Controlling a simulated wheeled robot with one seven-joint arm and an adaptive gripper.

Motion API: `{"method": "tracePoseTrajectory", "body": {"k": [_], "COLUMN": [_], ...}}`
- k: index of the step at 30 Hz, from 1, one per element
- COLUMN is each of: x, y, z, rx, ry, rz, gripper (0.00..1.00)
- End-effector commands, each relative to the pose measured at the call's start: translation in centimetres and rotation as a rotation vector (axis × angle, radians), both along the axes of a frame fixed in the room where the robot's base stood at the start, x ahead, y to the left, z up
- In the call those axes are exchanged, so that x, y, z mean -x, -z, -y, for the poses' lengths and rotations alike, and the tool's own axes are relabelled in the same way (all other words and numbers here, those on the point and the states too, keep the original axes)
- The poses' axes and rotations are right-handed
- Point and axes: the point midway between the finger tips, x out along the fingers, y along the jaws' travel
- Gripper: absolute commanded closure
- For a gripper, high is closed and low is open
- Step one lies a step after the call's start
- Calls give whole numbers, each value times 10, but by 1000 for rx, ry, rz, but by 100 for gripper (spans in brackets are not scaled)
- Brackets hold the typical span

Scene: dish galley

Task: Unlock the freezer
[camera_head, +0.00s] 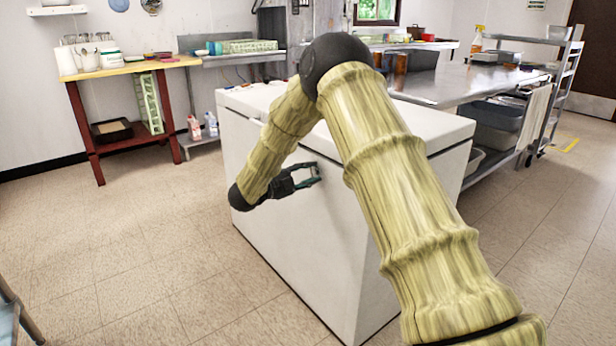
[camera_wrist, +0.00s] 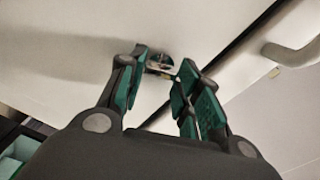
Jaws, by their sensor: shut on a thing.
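The freezer (camera_head: 300,255) is a white chest with its lid (camera_head: 262,97) down. My gripper (camera_head: 318,172) is at its front face, below the lid edge. In the wrist view my gripper (camera_wrist: 166,72) has its green-padded fingertips close together at a small round metal lock (camera_wrist: 160,60) on the white panel. The fingers are shut on a small metal piece at the lock, which looks like a key. It is mostly hidden by the fingertips, and how far it sits in the lock cannot be told. A pale handle (camera_wrist: 295,52) is to the right of the lock in the wrist view.
A steel counter (camera_head: 455,82) with grey tubs below stands behind and right of the freezer. A yellow-topped table (camera_head: 120,69) with red legs is at the back left, beside a steel sink bench (camera_head: 235,58). The tiled floor (camera_head: 120,240) left of the freezer is clear.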

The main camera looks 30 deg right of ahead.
Motion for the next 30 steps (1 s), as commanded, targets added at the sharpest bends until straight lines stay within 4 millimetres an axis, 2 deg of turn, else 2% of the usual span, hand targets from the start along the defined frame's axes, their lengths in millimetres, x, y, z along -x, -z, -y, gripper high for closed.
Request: {"method": "tracePoseTrajectory", "body": {"k": [6, 15, 30], "x": [1, 1, 1], "y": [5, 5, 4], "z": [-1, -1, -1], "rx": [-17, -30, -36], "ry": [1, 1, 1], "rz": [176, 346, 417], "gripper": [90, 90, 90]}}
